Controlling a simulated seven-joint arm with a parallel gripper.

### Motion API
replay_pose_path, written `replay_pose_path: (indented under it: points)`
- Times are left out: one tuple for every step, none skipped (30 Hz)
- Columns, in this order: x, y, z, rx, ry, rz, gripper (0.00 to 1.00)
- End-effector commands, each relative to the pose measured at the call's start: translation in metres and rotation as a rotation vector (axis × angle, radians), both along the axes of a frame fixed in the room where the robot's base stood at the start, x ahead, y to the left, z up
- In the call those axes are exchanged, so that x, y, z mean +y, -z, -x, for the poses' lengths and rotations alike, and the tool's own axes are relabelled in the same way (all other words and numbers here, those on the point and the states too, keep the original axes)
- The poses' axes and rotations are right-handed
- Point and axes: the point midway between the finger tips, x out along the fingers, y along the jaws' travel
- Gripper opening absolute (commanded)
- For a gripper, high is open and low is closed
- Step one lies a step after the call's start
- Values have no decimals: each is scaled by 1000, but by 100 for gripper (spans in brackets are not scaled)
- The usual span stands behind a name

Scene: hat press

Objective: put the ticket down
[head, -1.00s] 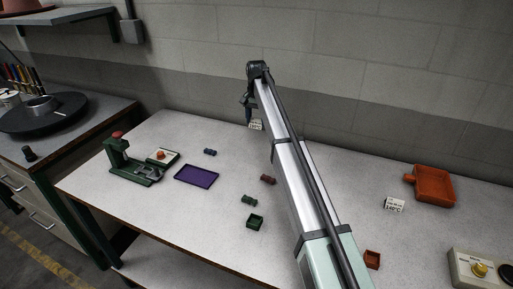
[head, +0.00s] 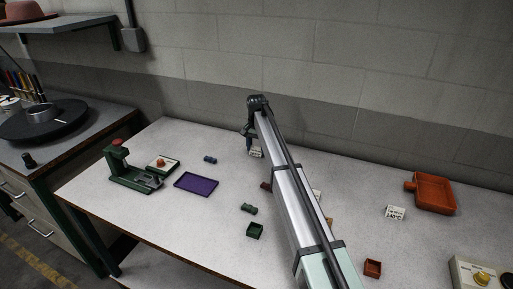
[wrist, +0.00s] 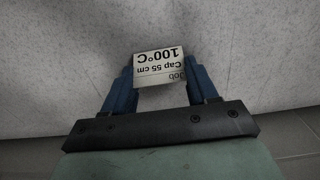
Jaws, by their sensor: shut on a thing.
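The ticket is a small white card with black print, "Job", "Cap 55 cm" and "100°C", upside down in the wrist view (wrist: 158,66). My gripper (wrist: 160,80) is shut on it, with blue fingers at its left and right edges. In the head view the ticket (head: 256,152) shows as a small white patch beside my gripper (head: 249,146), near the back of the white table (head: 150,215). I cannot tell whether the ticket touches the table.
A purple tray (head: 196,185), a green press (head: 130,170) and small blue and green blocks lie left of my arm. A second white card (head: 396,212) marked 140°C and an orange tray (head: 435,193) are at the right. My arm partly hides things in the middle.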

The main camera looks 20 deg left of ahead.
Motion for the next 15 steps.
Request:
replay_pose_path:
  points:
    - [0, 1, 0, 0, 0, 0, 30]
    - [0, 1, 0, 0, 0, 0, 30]
    - [0, 1, 0, 0, 0, 0, 30]
    - [0, 1, 0, 0, 0, 0, 30]
    - [0, 1, 0, 0, 0, 0, 30]
    - [0, 1, 0, 0, 0, 0, 30]
    - [0, 1, 0, 0, 0, 0, 30]
    - [0, 1, 0, 0, 0, 0, 30]
    - [0, 2, 0, 0, 0, 0, 30]
    - [0, 3, 0, 0, 0, 0, 30]
    - [0, 3, 0, 0, 0, 0, 30]
    - [0, 4, 0, 0, 0, 0, 60]
    - [0, 3, 0, 0, 0, 0, 63]
    - [0, 3, 0, 0, 0, 0, 66]
    - [0, 3, 0, 0, 0, 0, 69]
